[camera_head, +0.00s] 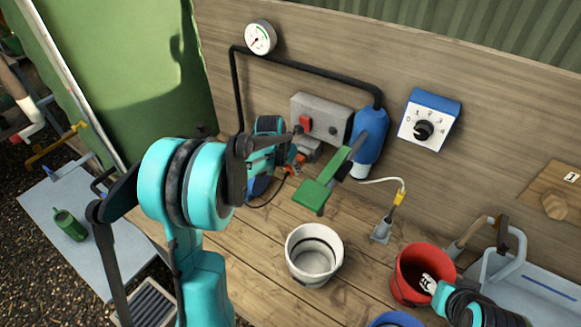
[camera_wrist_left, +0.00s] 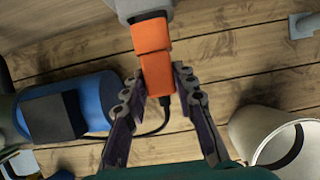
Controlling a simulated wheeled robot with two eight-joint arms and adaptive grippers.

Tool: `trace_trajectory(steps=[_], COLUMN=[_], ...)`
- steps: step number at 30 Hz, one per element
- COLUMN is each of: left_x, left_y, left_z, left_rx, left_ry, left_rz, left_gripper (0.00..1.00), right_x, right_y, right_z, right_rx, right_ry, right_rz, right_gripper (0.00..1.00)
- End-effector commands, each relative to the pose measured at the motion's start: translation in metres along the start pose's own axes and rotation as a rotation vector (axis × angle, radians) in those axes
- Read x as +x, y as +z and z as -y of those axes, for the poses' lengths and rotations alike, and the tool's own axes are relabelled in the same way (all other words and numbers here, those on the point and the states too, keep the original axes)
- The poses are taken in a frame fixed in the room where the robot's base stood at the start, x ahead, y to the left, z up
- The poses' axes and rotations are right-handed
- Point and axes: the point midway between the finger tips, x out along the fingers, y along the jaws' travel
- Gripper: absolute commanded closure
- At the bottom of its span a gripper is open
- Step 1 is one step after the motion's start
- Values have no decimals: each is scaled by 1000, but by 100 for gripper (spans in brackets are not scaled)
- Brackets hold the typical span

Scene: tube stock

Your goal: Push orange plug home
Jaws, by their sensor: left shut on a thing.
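The orange plug (camera_wrist_left: 156,72) lies between the two fingers of my left gripper (camera_wrist_left: 160,82) in the left wrist view. The gripper is shut on it. The plug's far end meets a grey housing (camera_wrist_left: 145,6) at the top of that view; I cannot tell how deep it sits. A dark cable runs from its near end. In the head view the plug is a small orange patch (camera_head: 299,160), partly hidden by my left gripper, just below a grey box with a red switch (camera_head: 320,118).
A white bucket (camera_head: 301,275) stands on the wooden bench in front. A red bucket (camera_head: 404,298) is at the right, with part of my right arm beside it. A blue bottle (camera_head: 369,135) and green flat object (camera_head: 318,190) are close right of the plug.

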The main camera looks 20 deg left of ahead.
Motion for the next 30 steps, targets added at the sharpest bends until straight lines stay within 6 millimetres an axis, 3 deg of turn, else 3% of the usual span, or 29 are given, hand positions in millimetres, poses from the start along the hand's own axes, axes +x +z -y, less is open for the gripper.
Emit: trace_trajectory(steps=[30], left_x=[7], left_y=[17], left_z=[0], left_rx=[1], left_ry=[0], left_rz=[0], left_gripper=[100], right_x=[1], right_y=[1], right_z=[0], right_rx=[0], right_ry=[0], right_rz=[0], right_gripper=[60])
